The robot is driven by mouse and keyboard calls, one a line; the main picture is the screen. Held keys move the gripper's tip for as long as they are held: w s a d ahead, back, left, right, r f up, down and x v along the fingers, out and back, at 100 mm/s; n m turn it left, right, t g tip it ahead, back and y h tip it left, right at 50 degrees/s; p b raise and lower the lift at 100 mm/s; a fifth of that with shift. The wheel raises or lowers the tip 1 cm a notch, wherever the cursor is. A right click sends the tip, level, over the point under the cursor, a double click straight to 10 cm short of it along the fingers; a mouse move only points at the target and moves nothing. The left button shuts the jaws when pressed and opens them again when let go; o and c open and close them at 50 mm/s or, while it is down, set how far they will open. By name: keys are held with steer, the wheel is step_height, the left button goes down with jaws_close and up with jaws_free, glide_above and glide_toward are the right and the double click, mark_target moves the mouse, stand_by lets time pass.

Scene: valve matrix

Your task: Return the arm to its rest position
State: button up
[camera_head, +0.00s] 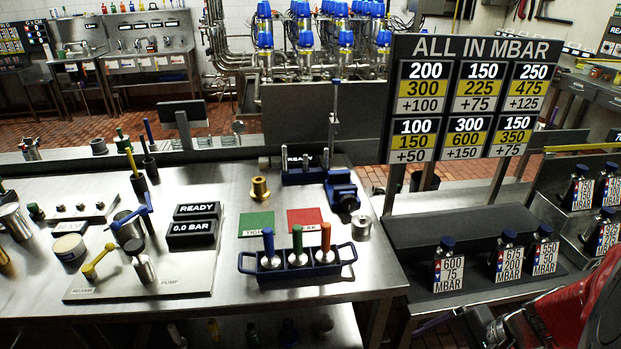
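A red and black part of my arm (568,318) shows at the bottom right corner, in front of the right-hand shelf. A dark piece beside it at the bottom edge may belong to it too. I see no gripper fingers, so whether the gripper is open or shut does not show.
A steel table (225,270) carries a blue rack (297,275) with three coloured-handled pieces, a green pad (256,224), a red pad (306,221) and a READY display (197,211). A sign (470,95) stands behind several labelled bottles (449,268) on the dark right shelf.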

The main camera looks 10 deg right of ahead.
steer(key=w+a+r+n+t+h, duration=0.1)
steer(key=a+r+n+h, duration=0.4)
steer(key=a+r+n, duration=0.8)
step_height(320, 180, up, 4)
steer(key=shift+w+a+r+n+t, duration=0.2)
steer(key=shift+a+r+n+t, duration=0.1)
steer(key=shift+n+t, duration=0.65)
